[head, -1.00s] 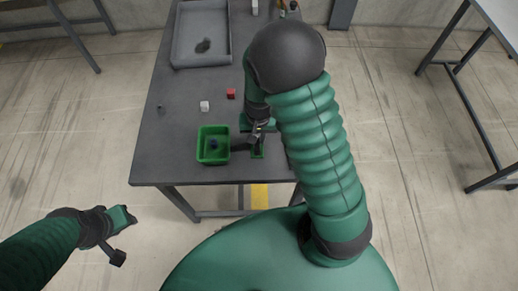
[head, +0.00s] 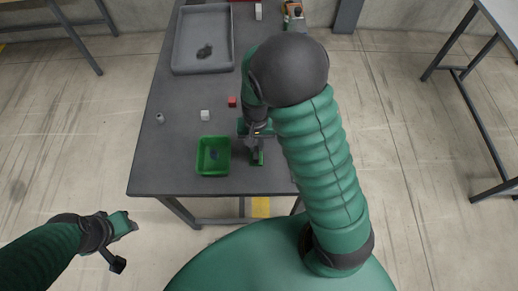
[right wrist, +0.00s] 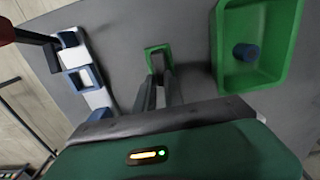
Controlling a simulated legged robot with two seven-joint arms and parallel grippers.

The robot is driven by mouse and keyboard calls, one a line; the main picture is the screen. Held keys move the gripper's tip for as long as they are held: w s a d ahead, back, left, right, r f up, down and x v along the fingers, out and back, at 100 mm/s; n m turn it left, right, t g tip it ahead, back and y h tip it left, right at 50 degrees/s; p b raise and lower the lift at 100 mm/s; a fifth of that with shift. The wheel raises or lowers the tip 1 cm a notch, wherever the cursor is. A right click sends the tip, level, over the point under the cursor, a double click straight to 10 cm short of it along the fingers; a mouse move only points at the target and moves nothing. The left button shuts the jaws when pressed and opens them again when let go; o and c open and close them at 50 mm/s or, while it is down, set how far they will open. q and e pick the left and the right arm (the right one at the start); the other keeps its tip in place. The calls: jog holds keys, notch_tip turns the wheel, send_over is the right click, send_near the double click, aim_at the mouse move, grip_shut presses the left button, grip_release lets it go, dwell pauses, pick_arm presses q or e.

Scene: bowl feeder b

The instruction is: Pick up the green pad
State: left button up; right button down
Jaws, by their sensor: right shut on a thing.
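The green pad (right wrist: 158,52) shows in the right wrist view as a small green frame-like piece at my right gripper's fingertips (right wrist: 160,75). My right gripper is shut on it. In the head view the green pad (head: 257,159) lies at the near edge of the dark table, right of the green bin, with my right gripper (head: 256,146) over it. Part of the pad is hidden by the fingers. I cannot tell whether it is clear of the table. My left gripper (head: 122,238) hangs off the table at the lower left, away from the pad; its jaw state is unclear.
A green bin (head: 200,157) with a dark blue piece in it stands left of the pad. A white cube (head: 205,115), a red cube (head: 232,101) and a grey piece (head: 160,118) lie behind. A grey tray (head: 178,45) is farther back. A white-and-blue fixture (right wrist: 88,78) shows in the wrist view.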

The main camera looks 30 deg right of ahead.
jog(key=w, duration=0.8)
jog(key=w+r, duration=0.1)
jog(key=w, duration=0.3)
jog(key=shift+a+r, duration=0.1)
jog(key=shift+a, duration=0.25)
jog(key=shift+w+a+r+b, duration=0.15)
jog(key=shift+w+b, duration=0.15)
jog(key=shift+w, duration=0.55)
jog(key=c, duration=2.2)
grip_release()
jog(key=shift+c, duration=2.2)
grip_release()
jog(key=shift+r, duration=0.1)
